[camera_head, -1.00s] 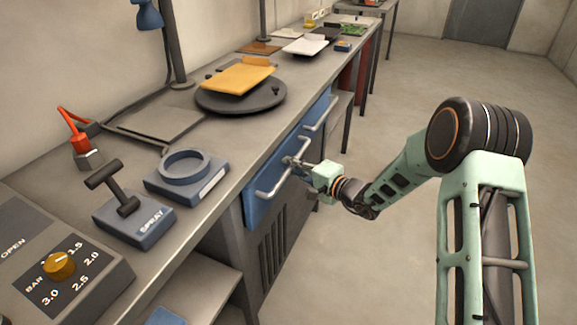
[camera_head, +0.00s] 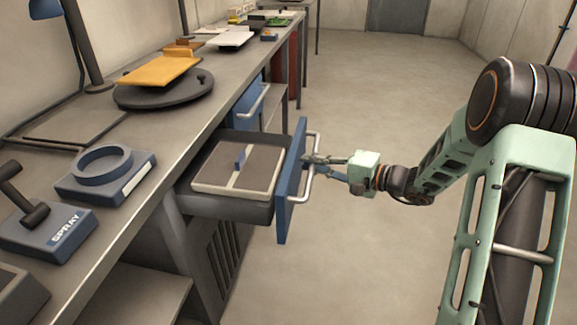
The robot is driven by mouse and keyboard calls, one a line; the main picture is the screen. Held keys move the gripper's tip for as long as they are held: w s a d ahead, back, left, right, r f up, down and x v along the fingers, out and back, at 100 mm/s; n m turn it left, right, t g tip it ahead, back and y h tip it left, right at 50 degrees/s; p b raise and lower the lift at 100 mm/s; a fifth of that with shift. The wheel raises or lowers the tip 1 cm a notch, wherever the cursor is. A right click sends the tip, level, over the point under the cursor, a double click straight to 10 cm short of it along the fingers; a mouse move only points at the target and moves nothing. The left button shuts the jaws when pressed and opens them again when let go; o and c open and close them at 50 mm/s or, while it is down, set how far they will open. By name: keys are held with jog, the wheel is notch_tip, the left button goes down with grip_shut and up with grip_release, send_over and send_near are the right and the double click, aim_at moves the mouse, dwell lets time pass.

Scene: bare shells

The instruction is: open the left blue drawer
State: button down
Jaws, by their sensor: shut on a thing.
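The left blue drawer (camera_head: 290,187) stands pulled well out from under the bench. Its dark grey tray shows, with a flat beige and grey box (camera_head: 237,168) bearing a small blue tab inside. A metal bar handle (camera_head: 310,178) is on the blue front. My gripper (camera_head: 313,159) is shut on this handle near its upper middle, reaching in from the right. The right blue drawer (camera_head: 246,106), with its own bar handle, sits farther along the bench and looks closed.
The bench top (camera_head: 170,190) carries a round dark turntable (camera_head: 163,92) with an orange plate (camera_head: 160,69), a blue ring holder (camera_head: 103,172) and a blue spray lever box (camera_head: 52,232). The floor (camera_head: 385,90) right of the drawer is clear.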

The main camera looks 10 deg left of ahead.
jog(key=shift+s+d, duration=0.15)
jog(key=shift+d, duration=1.45)
jog(key=c, duration=2.2)
grip_release()
jog(key=shift+c, duration=0.2)
jog(key=v, duration=1.2)
jog(key=shift+s, duration=0.1)
